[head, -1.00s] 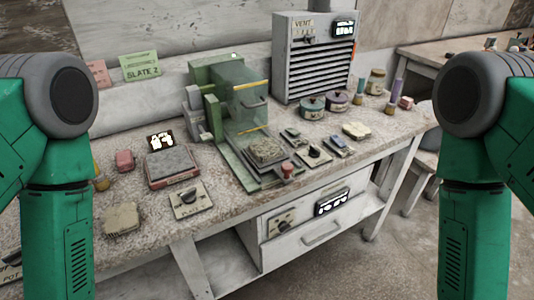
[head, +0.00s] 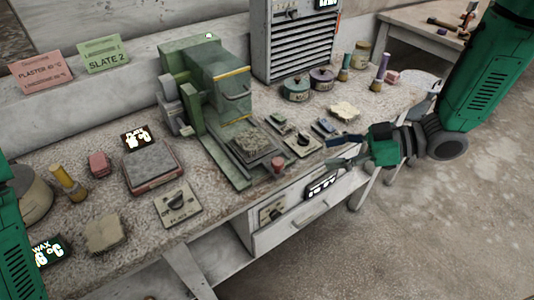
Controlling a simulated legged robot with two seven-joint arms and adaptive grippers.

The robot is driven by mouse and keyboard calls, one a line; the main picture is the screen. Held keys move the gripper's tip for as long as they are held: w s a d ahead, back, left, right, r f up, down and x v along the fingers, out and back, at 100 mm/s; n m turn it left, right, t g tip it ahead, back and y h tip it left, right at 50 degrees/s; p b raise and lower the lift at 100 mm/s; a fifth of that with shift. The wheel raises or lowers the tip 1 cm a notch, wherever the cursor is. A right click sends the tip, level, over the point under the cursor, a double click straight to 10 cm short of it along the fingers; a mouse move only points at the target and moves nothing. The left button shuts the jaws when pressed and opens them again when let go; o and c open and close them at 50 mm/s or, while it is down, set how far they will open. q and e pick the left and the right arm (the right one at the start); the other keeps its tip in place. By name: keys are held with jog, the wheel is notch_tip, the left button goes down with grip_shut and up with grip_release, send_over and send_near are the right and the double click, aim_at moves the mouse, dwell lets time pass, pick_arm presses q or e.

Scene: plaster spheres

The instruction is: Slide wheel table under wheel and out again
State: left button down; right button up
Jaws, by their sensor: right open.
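The green grinding machine (head: 187,83) stands on the workbench with a see-through guard (head: 228,85) at its front; the wheel behind it cannot be made out clearly. Its wheel table (head: 242,174) is a flat green bed in front of and below the guard, bearing a rough greenish slab (head: 253,143). A small red knob (head: 278,164) sits at the table's front right. My right gripper (head: 338,151) is open and empty, right of the knob and apart from it, over the bench's front edge. My left gripper is out of view; only part of that arm shows at the left edge.
Left of the machine are a plate scale (head: 153,168), a dial box (head: 178,204) and a red block (head: 99,164). Dial controls (head: 302,144), a pale lump (head: 345,111) and lidded pots (head: 297,88) lie right. A grey vent cabinet (head: 292,40) stands behind. A drawer (head: 290,226) is below.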

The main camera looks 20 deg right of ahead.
aim_at(282, 161)
jog(key=x, duration=1.3)
jog(key=shift+a+f, duration=0.1)
jog(key=shift+a, duration=0.05)
jog(key=shift+d, duration=0.25)
grip_shut()
jog(key=w+a, duration=0.1)
jog(key=w, duration=0.3)
jog(key=w+a, duration=0.2)
jog(key=w, duration=0.2)
jog(key=w+a+b, duration=0.1)
jog(key=w, duration=0.2)
jog(key=shift+w+a, duration=0.15)
jog(key=shift+w, duration=0.25)
jog(key=shift+w+a+f, duration=0.1)
jog(key=shift+w+a, duration=0.05)
jog(key=shift+w, duration=0.05)
jog(key=shift+s, duration=0.35)
grip_release()
jog(key=shift+w, duration=0.1)
